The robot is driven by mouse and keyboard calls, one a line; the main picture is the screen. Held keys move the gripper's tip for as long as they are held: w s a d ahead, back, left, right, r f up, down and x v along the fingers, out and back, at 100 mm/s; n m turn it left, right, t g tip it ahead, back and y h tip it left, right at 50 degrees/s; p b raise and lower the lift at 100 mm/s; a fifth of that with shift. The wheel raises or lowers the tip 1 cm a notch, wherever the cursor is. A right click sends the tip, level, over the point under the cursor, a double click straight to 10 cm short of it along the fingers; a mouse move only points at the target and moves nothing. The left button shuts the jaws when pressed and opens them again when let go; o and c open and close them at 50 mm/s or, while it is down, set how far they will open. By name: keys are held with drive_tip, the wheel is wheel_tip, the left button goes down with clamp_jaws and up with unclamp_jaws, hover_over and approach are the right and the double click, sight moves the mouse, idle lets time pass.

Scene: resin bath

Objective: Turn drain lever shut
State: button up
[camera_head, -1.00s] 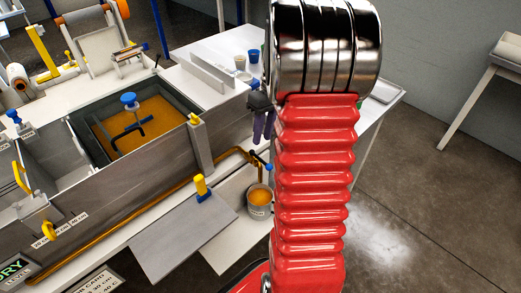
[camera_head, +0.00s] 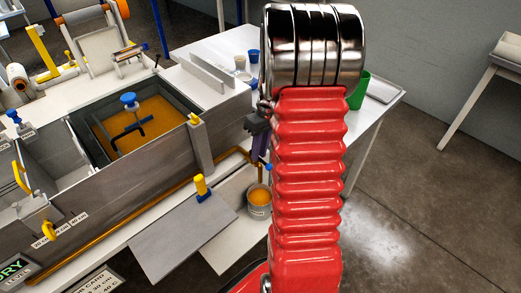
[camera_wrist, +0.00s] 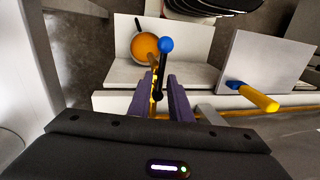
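The drain lever (camera_wrist: 163,66) is a black bar with a blue ball end, standing above the bucket in the wrist view. Its blue end (camera_head: 267,166) shows small beside my arm in the head view. My gripper (camera_wrist: 160,82) has two purple fingers, apart, one on each side of the lever's black bar; whether either touches it I cannot tell. In the head view my gripper (camera_head: 260,158) is just above the bucket, partly hidden by my red arm. The bucket (camera_head: 259,211) holds orange resin and stands under the drain outlet.
An amber pipe (camera_head: 170,196) runs along the front of the bath (camera_head: 130,183). A yellow handle with a blue base (camera_head: 201,186) stands left of the bucket by a grey panel (camera_head: 180,237). Cups (camera_head: 253,57) and a green cup (camera_head: 360,90) are on the table behind.

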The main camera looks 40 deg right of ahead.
clamp_jaws()
idle(1.0)
drive_tip(key=shift+d, duration=0.15)
